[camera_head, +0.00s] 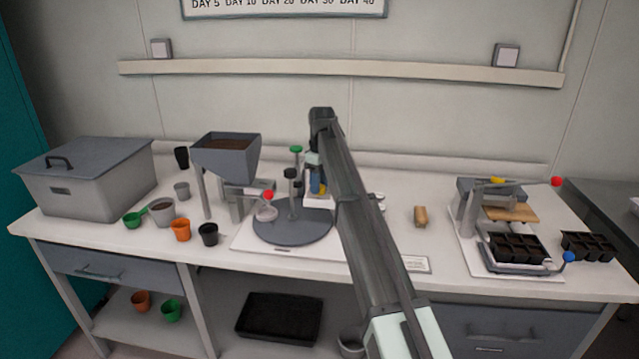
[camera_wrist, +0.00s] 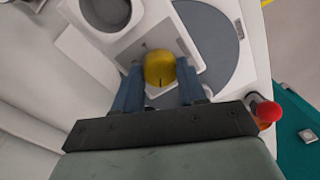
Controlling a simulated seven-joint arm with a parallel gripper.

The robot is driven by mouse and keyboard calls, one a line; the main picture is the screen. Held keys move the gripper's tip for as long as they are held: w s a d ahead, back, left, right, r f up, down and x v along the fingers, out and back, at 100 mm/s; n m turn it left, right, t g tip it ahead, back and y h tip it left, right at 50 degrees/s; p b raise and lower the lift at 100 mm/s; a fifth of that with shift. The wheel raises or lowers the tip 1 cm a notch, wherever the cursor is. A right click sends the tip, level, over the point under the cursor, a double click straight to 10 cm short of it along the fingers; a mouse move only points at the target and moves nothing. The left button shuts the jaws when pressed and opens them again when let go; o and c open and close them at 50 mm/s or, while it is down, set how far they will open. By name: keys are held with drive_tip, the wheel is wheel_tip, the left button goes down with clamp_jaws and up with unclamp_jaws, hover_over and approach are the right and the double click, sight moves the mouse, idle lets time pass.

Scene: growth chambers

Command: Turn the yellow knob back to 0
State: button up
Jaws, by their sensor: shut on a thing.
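The yellow knob (camera_wrist: 159,68) sits between my two blue fingers in the wrist view, with a finger on each side of it. A short dark mark shows on the knob's lower edge, and a pale plate lies around it. The dial's numbers are not readable. My gripper (camera_wrist: 159,75) is shut on the knob.
The grey turntable (camera_head: 290,228) is beside my gripper. A red ball handle (camera_head: 268,194), a soil hopper (camera_head: 226,158) and a green-topped post (camera_head: 295,149) stand close by. Pots are at left. A press (camera_head: 467,217) with black cell trays (camera_head: 518,248) is at right.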

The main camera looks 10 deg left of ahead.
drive_tip(key=n, duration=0.7)
drive_tip(key=shift+a, duration=0.2)
idle(0.4)
drive_tip(key=o, duration=1.1)
drive_tip(key=shift+d+h, duration=0.1)
drive_tip(key=shift+h, duration=0.2)
drive_tip(key=shift+c, duration=0.2)
drive_tip(key=shift+r, duration=0.1)
wheel_tip(320, 180, up, 14)
drive_tip(key=shift+w+f, duration=0.2)
drive_tip(key=shift+w, duration=0.2)
